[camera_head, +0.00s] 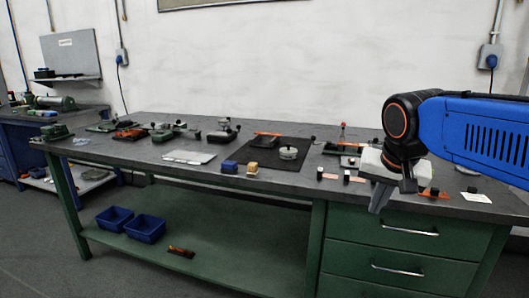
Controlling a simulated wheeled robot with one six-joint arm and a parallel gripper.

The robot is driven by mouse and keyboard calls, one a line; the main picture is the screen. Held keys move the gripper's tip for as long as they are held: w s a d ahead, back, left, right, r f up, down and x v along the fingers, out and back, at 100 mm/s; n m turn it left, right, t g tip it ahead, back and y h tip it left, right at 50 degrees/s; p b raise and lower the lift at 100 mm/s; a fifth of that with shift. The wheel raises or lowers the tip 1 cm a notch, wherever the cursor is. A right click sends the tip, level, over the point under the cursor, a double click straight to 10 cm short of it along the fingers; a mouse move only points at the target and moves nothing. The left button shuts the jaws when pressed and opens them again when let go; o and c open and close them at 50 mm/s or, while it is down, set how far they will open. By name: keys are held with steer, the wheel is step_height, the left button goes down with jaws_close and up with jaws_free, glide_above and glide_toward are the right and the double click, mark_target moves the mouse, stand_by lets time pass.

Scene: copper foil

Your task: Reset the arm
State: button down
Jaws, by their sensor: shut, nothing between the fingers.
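My arm reaches in from the right edge as a blue link with a black and orange joint. My gripper (377,201) hangs below that joint, over the right part of the workbench (215,178). Its dark fingers point down in front of the bench's front edge. They look closed, with nothing seen between them. My gripper hides part of the bench top behind it.
A black mat (284,175) with a round light piece (288,153) lies mid-bench. Several small tools stand behind. Blue bins (144,229) sit on the lower shelf; drawers (400,262) are at right.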

steer(key=s+d+f+n, duration=0.2)
steer(key=s+f+n, duration=0.2)
steer(key=s+f, duration=1.1)
steer(key=shift+s+d+f+n+y, duration=0.15)
steer(key=shift+s+d+n+y, duration=0.2)
steer(key=shift+s, duration=0.2)
